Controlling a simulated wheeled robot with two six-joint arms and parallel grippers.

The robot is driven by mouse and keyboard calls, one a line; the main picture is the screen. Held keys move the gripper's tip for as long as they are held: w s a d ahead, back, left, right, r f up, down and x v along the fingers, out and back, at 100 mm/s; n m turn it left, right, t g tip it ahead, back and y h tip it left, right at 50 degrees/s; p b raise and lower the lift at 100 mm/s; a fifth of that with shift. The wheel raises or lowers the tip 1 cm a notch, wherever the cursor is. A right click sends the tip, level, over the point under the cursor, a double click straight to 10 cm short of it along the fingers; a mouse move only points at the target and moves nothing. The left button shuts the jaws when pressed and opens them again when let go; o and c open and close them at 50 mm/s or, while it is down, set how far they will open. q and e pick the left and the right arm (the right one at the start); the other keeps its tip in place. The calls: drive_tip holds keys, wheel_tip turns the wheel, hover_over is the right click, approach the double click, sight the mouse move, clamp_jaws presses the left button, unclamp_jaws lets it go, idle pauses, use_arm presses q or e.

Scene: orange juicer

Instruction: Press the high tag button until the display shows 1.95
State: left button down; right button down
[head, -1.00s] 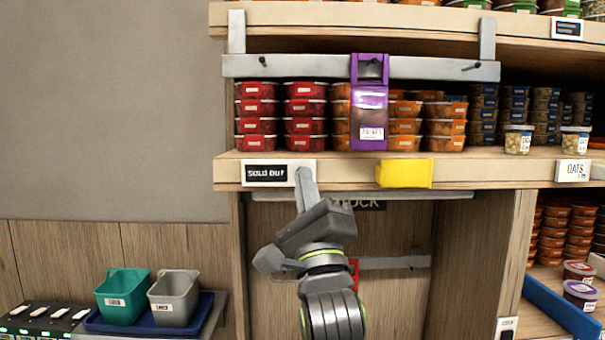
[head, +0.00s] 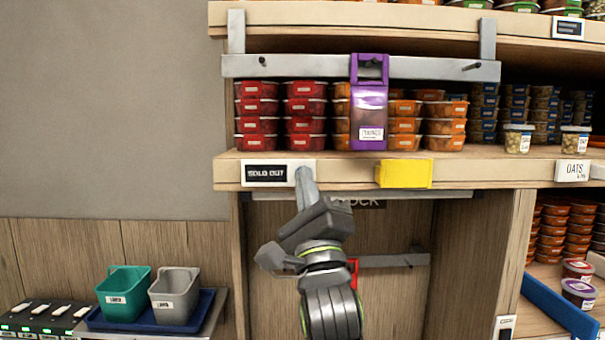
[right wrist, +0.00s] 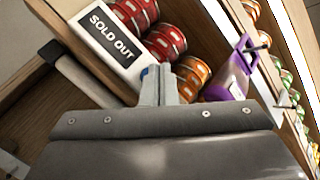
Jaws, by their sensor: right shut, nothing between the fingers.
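A white tag (head: 278,173) with a black display reading SOLD OUT (head: 266,173) is on the front edge of the shelf. The tag also shows in the right wrist view (right wrist: 108,47). My right gripper (head: 304,178) is shut and empty, its fingertips at the right end of the tag, covering that part in the head view. In the right wrist view the fingertips (right wrist: 157,82) are by the tag's lower right end, with a small blue patch (right wrist: 145,71) beside them. I cannot tell whether they touch the tag. My left gripper is not in view.
A yellow block (head: 404,174) is on the shelf edge to the right. Red tubs (head: 256,108) and a purple holder (head: 369,110) are above. Teal (head: 124,294) and grey bins (head: 174,297) stand at lower left. A grey bar runs under the shelf.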

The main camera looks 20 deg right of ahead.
drive_tip(key=shift+w, duration=0.2)
idle(0.5)
drive_tip(key=shift+s+a, duration=0.2)
drive_tip(key=shift+s, duration=0.6)
drive_tip(key=shift+s+a, duration=0.25)
drive_tip(key=shift+s, duration=0.55)
drive_tip(key=shift+s+a, duration=0.2)
drive_tip(key=shift+s, duration=0.6)
drive_tip(key=shift+s+a, duration=0.25)
drive_tip(key=shift+s, duration=0.55)
